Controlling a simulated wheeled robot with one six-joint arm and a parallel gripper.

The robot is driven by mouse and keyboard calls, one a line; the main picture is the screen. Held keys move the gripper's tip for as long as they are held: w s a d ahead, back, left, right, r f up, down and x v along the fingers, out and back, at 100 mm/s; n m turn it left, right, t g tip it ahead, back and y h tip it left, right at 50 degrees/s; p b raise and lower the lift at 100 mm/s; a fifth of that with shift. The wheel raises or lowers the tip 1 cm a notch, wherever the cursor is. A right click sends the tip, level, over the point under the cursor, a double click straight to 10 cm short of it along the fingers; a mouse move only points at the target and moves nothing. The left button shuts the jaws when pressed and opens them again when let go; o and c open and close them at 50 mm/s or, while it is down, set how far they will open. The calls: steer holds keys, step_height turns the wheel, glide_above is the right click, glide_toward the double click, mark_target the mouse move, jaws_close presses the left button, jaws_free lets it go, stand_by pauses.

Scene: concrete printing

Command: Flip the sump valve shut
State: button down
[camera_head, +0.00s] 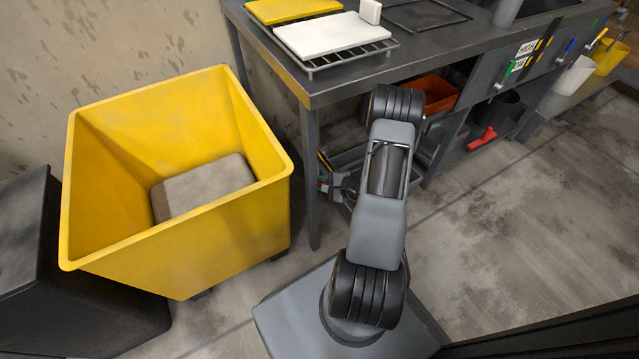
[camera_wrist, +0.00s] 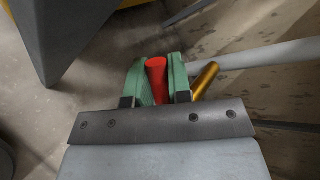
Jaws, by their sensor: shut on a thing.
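In the wrist view, a red valve handle (camera_wrist: 157,82) sits between the green fingers of my gripper (camera_wrist: 157,64), which is shut on it. A brass cylinder (camera_wrist: 205,80) lies just right of the fingers, beside a pale grey pipe (camera_wrist: 265,54). In the head view, my gripper (camera_head: 328,187) is low beside the front leg of the table, and my arm hides much of the area behind it. How far the handle is turned cannot be told.
A yellow wheeled bin (camera_head: 190,240) stands left of my arm, with a grey block inside. The dark table (camera_head: 400,74) holds a white slab (camera_head: 332,36) on a rack. An orange bin (camera_head: 437,93) is on the shelf below. Floor to the right is clear.

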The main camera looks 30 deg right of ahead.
steer(key=c, duration=1.1)
jaws_free()
steer(key=shift+o, duration=0.2)
steer(key=p+v, duration=0.4)
steer(key=v, duration=0.9)
steer(key=shift+s+d, duration=0.15)
steer(key=shift+s, duration=0.2)
steer(key=shift+r, duration=0.15)
